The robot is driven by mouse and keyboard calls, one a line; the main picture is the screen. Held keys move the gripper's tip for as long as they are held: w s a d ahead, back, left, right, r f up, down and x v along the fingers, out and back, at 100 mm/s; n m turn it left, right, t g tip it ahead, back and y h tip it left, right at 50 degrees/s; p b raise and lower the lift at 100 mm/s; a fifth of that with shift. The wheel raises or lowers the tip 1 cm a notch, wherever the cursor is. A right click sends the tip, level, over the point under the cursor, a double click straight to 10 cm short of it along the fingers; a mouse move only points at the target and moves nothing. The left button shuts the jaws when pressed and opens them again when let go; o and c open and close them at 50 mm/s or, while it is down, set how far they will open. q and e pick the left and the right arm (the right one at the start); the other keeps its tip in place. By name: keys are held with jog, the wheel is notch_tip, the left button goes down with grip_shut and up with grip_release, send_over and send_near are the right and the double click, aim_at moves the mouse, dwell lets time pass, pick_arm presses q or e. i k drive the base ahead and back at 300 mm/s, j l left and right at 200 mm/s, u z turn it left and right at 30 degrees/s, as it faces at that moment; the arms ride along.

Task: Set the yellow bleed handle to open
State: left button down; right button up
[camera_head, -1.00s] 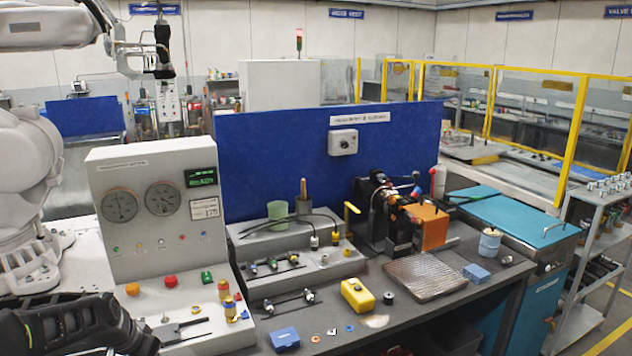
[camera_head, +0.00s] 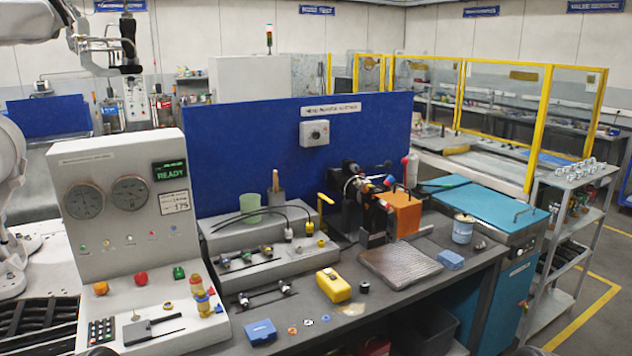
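A small yellow L-shaped handle (camera_head: 325,200) stands at the left end of the dark valve fixture (camera_head: 352,200), in front of the blue back panel. It looks upright with a short bent top; I cannot read its open or closed marking. A yellow-topped fitting (camera_head: 309,228) sits on the grey manifold block (camera_head: 262,248), and a smaller yellow part (camera_head: 267,250) shows among its valves. No label tells which yellow part is the bleed handle. Neither of my grippers shows; only dark rounded bits appear at the bottom edge.
A gauge console (camera_head: 120,235) with buttons and a READY display stands at the left. A white robot arm (camera_head: 12,165) is beyond it.

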aim_at(319, 195)
jog(key=i+l+u, duration=0.1)
jog(key=i+l, duration=0.15)
jog(key=i+l+u, duration=0.25)
jog(key=i+l, duration=0.25)
jog(key=l, duration=0.15)
jog(key=i+l+u, duration=0.15)
jog(key=l, duration=0.2)
jog(key=i+l+u, duration=0.1)
jog(key=i+l, duration=0.15)
jog(key=l, duration=0.15)
jog(key=i+l+u, duration=0.1)
jog(key=l, duration=0.3)
jog(key=i+l+u, duration=0.15)
jog(key=l, duration=0.25)
jog(key=i+l+u, duration=0.1)
jog(key=i+l, duration=0.15)
jog(key=l, duration=0.15)
